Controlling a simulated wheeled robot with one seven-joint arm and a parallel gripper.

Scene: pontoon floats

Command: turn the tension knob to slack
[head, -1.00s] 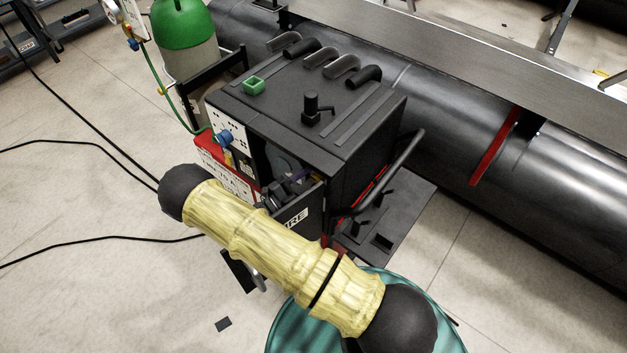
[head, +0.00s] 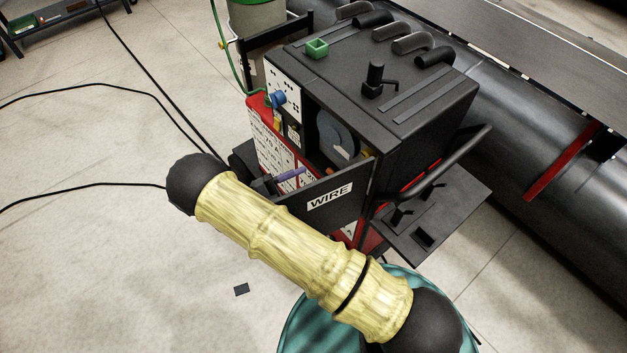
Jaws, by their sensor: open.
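The dark wire-feed machine (head: 440,105) stands right of centre, its front compartment open. A dark panel marked WIRE (head: 330,197) is at the opening, with a grey round spool (head: 335,138) behind it. A small purple rod-like part (head: 291,175) shows at the lower left of the opening, and a small orange part (head: 368,152) at its right. I cannot tell which part is the tension knob or how it is set. My arm, in a yellow sleeve, crosses in front and below. I cannot make out my gripper; it appears hidden behind the sleeve.
A blue knob (head: 278,98) sits on the white front panel. A black handle bar (head: 440,172) and a dark shelf (head: 435,215) stick out on the right. A large dark pipe (head: 560,150) lies behind. Black cables (head: 80,187) cross the open floor at left.

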